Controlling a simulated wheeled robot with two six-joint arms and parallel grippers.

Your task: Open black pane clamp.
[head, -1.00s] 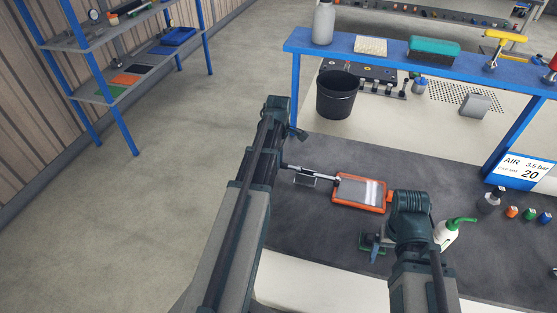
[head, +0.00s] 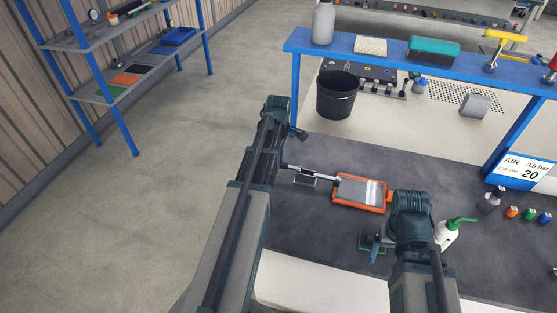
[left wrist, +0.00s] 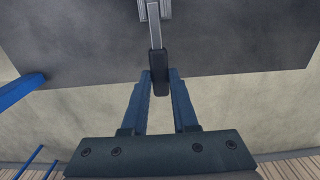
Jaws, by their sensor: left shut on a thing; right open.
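The clamp's metal lever (head: 300,169) reaches left from an orange-framed tray (head: 360,206) on the dark mat. A grey pane (head: 360,190) lies in the tray. In the left wrist view the metal lever (left wrist: 154,28) ends in a black grip (left wrist: 158,62). My left gripper (left wrist: 158,76) is shut on the end of this grip, with one finger on each side. In the head view my left arm hides most of that gripper. My right gripper (head: 372,245) is open and empty, low in front of the tray, partly hidden by my right arm.
A white bottle with a green spout (head: 447,234) stands close to the right of my right arm. A blue shelf beam (head: 400,58) crosses behind, with a black bin (head: 340,96) beneath it. Several coloured small items stand at right.

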